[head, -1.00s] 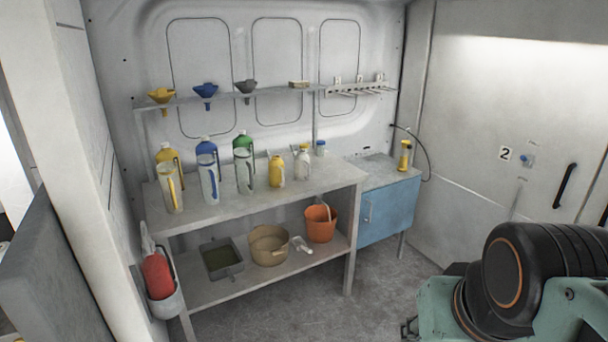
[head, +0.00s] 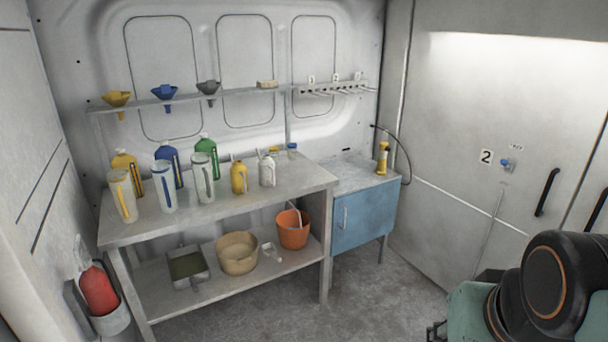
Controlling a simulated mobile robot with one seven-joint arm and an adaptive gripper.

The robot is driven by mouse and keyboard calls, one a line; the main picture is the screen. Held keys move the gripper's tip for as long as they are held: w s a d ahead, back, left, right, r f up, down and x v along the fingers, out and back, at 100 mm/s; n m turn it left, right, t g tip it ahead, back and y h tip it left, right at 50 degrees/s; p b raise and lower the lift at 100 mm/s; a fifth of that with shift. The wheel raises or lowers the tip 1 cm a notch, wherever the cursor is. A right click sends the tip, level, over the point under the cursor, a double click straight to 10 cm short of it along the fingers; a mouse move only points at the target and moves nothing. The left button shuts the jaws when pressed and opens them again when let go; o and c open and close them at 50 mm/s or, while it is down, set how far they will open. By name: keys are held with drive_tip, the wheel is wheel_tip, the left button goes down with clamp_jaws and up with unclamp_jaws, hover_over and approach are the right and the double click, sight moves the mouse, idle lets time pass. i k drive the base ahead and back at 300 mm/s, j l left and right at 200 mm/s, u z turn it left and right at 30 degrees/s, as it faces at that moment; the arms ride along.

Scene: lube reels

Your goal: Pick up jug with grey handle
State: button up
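Three pale, translucent jugs stand in a row on the bench top at left. The rightmost jug (head: 203,179) has a dark grey strip that looks like its handle. The middle jug (head: 164,190) has a blue strip, and the left jug (head: 122,196) a yellow one. Yellow (head: 125,162), blue (head: 167,155) and green (head: 207,147) bottles stand close behind them. My arm is at the lower right, far from the jugs. A small dark part, possibly my gripper (head: 436,332), shows at the bottom edge; its fingers cannot be made out.
The grey bench (head: 312,182) also carries a small yellow bottle (head: 239,178) and a white bottle (head: 267,171). Its lower shelf holds a tray, a tan basin and an orange bucket (head: 293,232). A blue cabinet (head: 364,219) stands at its right. Floor in front is clear.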

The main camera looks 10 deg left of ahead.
sight(201, 165)
drive_tip(key=i+l, duration=0.25)
drive_tip(key=i, duration=0.15)
drive_tip(key=i+l+u, duration=0.1)
drive_tip(key=i+l, duration=0.2)
drive_tip(key=i+u, duration=0.5)
drive_tip(key=i+l+u, duration=0.15)
drive_tip(key=i+u, duration=0.2)
drive_tip(key=u, duration=0.15)
drive_tip(key=i+u, duration=0.25)
drive_tip(key=u, duration=0.2)
drive_tip(key=i+l+u, duration=0.15)
drive_tip(key=u, duration=0.3)
drive_tip(key=i+l+u, duration=0.25)
drive_tip(key=u, duration=0.15)
drive_tip(key=i+l+u, duration=0.15)
drive_tip(key=u, duration=0.3)
drive_tip(key=i+l+u, duration=0.1)
drive_tip(key=l+u, duration=0.8)
drive_tip(key=i+j, duration=0.05)
drive_tip(key=j, duration=0.05)
